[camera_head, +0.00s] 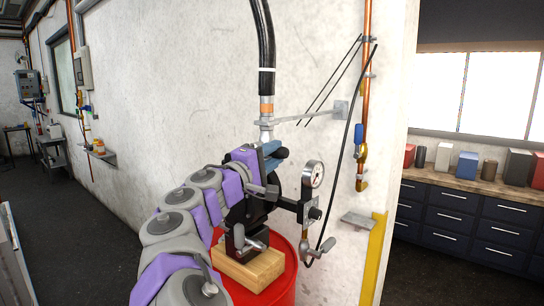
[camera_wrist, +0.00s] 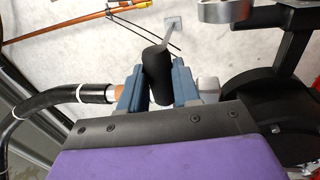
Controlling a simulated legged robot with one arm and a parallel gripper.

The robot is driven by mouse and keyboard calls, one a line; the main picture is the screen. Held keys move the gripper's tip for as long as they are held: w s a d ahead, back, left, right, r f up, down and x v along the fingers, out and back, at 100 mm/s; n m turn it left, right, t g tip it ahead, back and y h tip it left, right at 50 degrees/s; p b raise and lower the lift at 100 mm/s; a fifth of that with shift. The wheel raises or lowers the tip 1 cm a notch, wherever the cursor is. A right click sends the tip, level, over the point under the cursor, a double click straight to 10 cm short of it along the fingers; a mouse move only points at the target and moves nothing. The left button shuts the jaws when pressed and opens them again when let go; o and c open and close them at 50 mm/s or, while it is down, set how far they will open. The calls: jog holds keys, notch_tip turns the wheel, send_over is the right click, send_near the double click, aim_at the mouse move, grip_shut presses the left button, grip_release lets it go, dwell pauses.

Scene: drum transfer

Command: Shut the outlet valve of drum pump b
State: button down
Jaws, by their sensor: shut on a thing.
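The drum pump has a dark body (camera_head: 240,205) and stands on a red drum (camera_head: 283,285) by the wall. In the wrist view its black body (camera_wrist: 265,105) fills the right side. My gripper (camera_head: 273,152) is at the top of the pump, just below the hose's orange collar (camera_head: 266,107). In the wrist view its blue fingers (camera_wrist: 158,88) are shut on a black handle grip (camera_wrist: 157,68), which stands up between them. The valve body behind the grip is mostly hidden by my gripper. No pump label is readable.
A black hose (camera_head: 263,40) comes down from above, held by a wall bracket (camera_head: 312,116). A round gauge (camera_head: 313,174) sits right of the pump. A copper pipe (camera_head: 367,75) runs down the wall. Floor at left is clear.

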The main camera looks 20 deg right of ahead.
jog(key=c, duration=1.3)
grip_release()
jog(key=shift+d+f, duration=0.1)
jog(key=shift+f, duration=0.2)
jog(key=o, duration=0.5)
jog(key=shift+r, duration=0.15)
jog(key=p+v, duration=0.2)
jog(key=v, duration=1.5)
jog(key=shift+a, duration=0.35)
jog(key=shift+s, duration=0.1)
